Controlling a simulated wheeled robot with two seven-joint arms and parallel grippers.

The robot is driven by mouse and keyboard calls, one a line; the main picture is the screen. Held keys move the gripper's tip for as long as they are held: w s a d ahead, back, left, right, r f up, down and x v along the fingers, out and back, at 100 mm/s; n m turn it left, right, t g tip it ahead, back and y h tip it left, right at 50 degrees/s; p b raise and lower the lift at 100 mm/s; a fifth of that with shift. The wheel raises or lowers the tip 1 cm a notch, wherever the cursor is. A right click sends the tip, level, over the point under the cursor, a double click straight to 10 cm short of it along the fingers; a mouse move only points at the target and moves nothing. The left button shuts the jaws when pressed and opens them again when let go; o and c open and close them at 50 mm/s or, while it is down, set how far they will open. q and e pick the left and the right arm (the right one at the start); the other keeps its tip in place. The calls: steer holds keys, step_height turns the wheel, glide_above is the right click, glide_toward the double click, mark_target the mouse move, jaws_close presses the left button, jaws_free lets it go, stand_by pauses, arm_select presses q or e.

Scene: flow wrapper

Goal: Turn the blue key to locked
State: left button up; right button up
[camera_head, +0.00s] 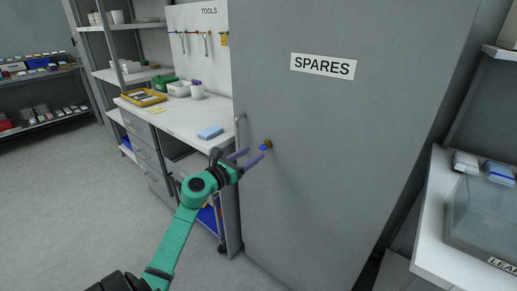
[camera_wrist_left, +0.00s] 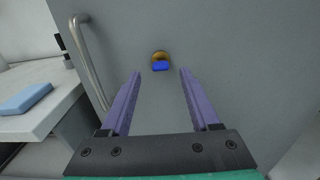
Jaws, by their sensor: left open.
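The blue key (camera_head: 263,148) sits in a brass lock (camera_head: 268,144) on the grey cabinet door (camera_head: 330,170) marked SPARES. In the left wrist view the blue key (camera_wrist_left: 160,66) shows as a short bar lying roughly level, below the brass lock (camera_wrist_left: 159,56). My left gripper (camera_head: 251,156) is open, with two purple fingers pointing at the door. In the left wrist view the left gripper (camera_wrist_left: 159,73) has nothing between its fingers, and the key shows ahead of them, roughly centred. My right gripper is not in view.
A metal door handle (camera_wrist_left: 92,62) stands out just left of the lock. A workbench (camera_head: 180,112) with a blue block (camera_head: 210,132) is left of the cabinet. The floor at the left is clear.

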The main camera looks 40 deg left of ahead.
mark_target(261, 148)
arm_select(q)
steer(key=w, duration=0.4)
steer(key=shift+w, duration=0.15)
jaws_close()
